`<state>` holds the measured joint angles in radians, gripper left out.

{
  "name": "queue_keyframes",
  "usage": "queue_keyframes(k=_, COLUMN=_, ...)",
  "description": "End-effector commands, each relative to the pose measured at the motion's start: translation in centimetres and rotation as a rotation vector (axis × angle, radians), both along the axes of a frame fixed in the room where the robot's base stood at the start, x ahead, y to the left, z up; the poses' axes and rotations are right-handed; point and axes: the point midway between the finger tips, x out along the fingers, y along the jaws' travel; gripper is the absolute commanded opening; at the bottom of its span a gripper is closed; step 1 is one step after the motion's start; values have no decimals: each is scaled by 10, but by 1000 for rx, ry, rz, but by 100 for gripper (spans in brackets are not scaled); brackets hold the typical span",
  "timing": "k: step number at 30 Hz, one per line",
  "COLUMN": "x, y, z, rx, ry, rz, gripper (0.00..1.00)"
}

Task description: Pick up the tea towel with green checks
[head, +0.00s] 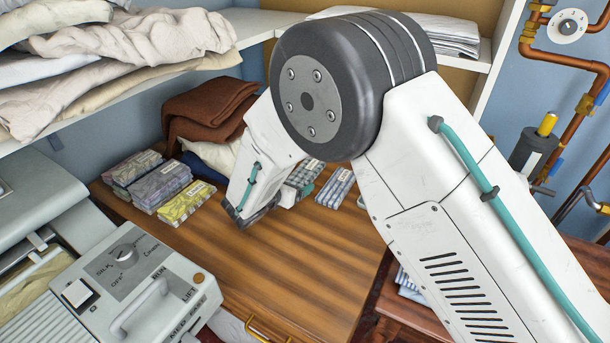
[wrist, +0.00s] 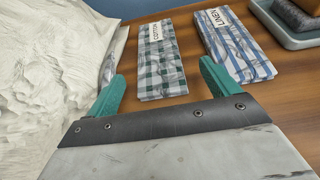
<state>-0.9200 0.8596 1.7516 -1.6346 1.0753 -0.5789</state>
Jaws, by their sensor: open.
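The tea towel with green checks (wrist: 163,52) lies folded flat on the wooden top in the wrist view, with a label reading COTTON. In the head view it (head: 305,171) is partly hidden behind my arm. My gripper (wrist: 161,75) is open, its two teal fingers apart and empty. The fingers stand one to each side of the towel's near end, with the towel ahead between them. I cannot tell how high they are above the wood.
Crumpled white cloth (wrist: 50,75) lies close left of the gripper. A tray (wrist: 299,38) with dark items sits at the far right. Grey and yellow folded cloths (head: 158,183) and brown blankets (head: 208,108) lie left on the wooden top (head: 300,265). Its front is clear.

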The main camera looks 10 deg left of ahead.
Motion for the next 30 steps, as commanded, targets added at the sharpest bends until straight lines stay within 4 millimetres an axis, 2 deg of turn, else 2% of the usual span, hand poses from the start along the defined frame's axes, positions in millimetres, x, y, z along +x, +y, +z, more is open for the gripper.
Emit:
queue_keyframes(k=7, x=33, y=-9, z=-17, rx=1, ry=1, rz=-4, gripper=87)
queue_keyframes(k=15, x=38, y=-11, z=-19, rx=1, ry=1, rz=-3, gripper=87)
queue_keyframes(k=16, x=38, y=-11, z=-19, rx=1, ry=1, rz=-3, gripper=82)
queue_keyframes(k=18, x=38, y=-11, z=-18, rx=1, ry=1, rz=-3, gripper=62)
queue_keyframes(k=21, x=38, y=-11, z=-18, rx=1, ry=1, rz=-3, gripper=39)
queue_keyframes(k=30, x=38, y=-11, z=-17, rx=1, ry=1, rz=-3, gripper=39)
